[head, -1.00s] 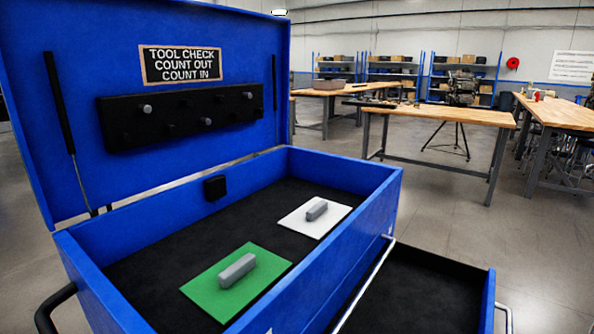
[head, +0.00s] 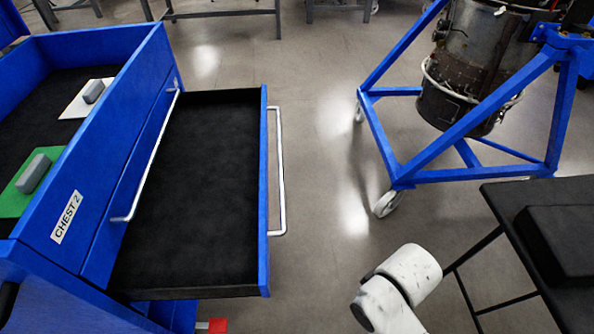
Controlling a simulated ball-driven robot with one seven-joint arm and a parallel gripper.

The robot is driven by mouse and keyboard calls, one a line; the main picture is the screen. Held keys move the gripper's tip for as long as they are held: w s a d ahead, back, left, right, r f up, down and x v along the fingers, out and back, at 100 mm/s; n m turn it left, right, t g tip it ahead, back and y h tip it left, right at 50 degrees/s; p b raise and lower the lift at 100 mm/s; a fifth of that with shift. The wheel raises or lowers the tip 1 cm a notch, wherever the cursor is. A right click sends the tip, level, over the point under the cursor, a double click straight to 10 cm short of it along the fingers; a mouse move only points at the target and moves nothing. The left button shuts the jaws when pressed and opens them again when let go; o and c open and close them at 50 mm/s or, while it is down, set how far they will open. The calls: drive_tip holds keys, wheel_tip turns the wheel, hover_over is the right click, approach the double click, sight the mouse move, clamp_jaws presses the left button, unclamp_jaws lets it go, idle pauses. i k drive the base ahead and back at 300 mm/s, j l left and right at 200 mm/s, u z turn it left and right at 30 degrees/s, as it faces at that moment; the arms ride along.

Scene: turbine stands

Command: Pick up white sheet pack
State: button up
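The white sheet pack (head: 76,106) lies flat on the black floor of the blue chest's top compartment, at the left of the head view. A grey block-shaped handle (head: 94,91) sits on it. The chest's near wall stands close to it and may hide part of its edge. A green sheet pack (head: 16,200) with a similar grey block lies nearer in the same compartment, partly behind the wall. A white rounded part of my arm shows at the bottom right. My gripper is not in view.
The chest's lower drawer (head: 195,190) is pulled out and empty, with a silver handle (head: 280,170) on its front. A wheeled blue stand (head: 420,165) holds a metal engine part at the upper right. A black table (head: 545,195) is at the right. Grey floor lies between.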

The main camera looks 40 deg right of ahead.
sight(80, 106)
drive_tip(key=k+l, duration=0.15)
drive_tip(key=k, duration=0.35)
drive_tip(key=k+l+z, duration=0.15)
drive_tip(key=k, duration=0.3)
drive_tip(key=i+j, duration=0.45)
drive_tip(key=j, duration=0.15)
drive_tip(key=i+j, duration=0.45)
drive_tip(key=j, duration=0.2)
drive_tip(key=i+j, duration=0.5)
drive_tip(key=j, duration=0.15)
